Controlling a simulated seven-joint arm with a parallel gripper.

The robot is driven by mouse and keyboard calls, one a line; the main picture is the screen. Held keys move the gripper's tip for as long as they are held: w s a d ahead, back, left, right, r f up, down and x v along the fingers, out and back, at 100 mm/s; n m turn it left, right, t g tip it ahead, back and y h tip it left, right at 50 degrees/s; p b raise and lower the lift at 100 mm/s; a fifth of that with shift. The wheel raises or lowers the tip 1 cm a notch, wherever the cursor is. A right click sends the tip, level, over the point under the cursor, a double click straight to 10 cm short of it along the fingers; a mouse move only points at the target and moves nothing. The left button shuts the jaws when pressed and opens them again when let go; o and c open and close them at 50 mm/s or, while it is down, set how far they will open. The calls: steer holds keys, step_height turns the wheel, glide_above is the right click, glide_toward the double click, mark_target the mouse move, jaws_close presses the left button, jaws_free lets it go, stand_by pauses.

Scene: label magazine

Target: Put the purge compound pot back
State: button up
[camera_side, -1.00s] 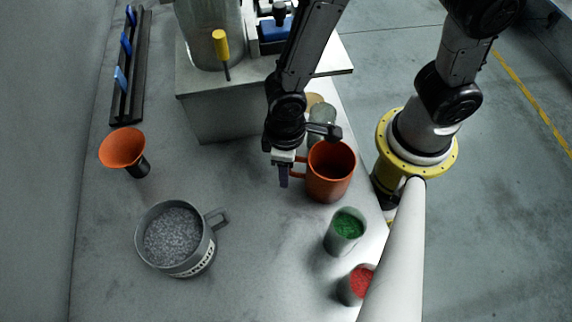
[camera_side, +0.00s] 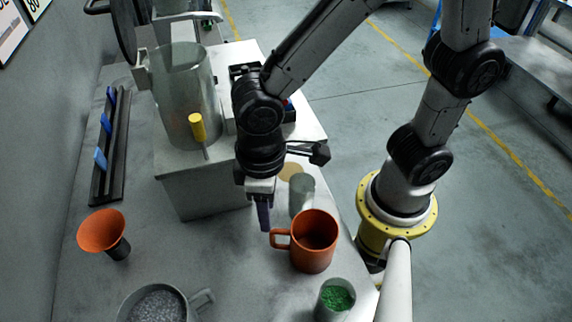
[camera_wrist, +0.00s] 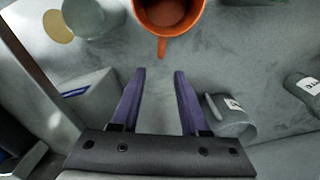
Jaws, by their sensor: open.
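My gripper (camera_wrist: 158,103) is open and empty, its two purple fingers apart above the bench; it also shows in the side view (camera_side: 263,216). An orange mug (camera_side: 318,232) stands upright just to its right. The mug's handle points toward the fingers, which are apart from it; the mug also shows in the wrist view (camera_wrist: 171,14). A grey handled pot of grey granules (camera_side: 157,306) stands at the front left, cut off by the frame. I cannot read a label that tells which one is the purge compound pot.
A greenish pot (camera_side: 301,194) and a tan disc (camera_side: 291,171) are behind the mug. A pot of green granules (camera_side: 337,298) stands in front. An orange funnel (camera_side: 103,232), a black rack (camera_side: 112,160) and a raised block (camera_side: 195,190) stand left and behind. The bench's middle is bare.

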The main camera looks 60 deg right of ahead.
steer(key=s+d+r+m+t, duration=0.2)
steer(key=d+r, duration=0.4)
steer(key=d, duration=0.3)
steer(key=s+d+r+m+t, duration=0.1)
steer(key=d+r+m+t, duration=0.1)
steer(key=d+r, duration=0.4)
steer(key=d+t, duration=0.1)
steer(key=d, duration=0.3)
steer(key=shift+s+d+r+m+t, duration=0.3)
steer(key=shift+s+m, duration=0.05)
steer(key=shift+m, duration=0.05)
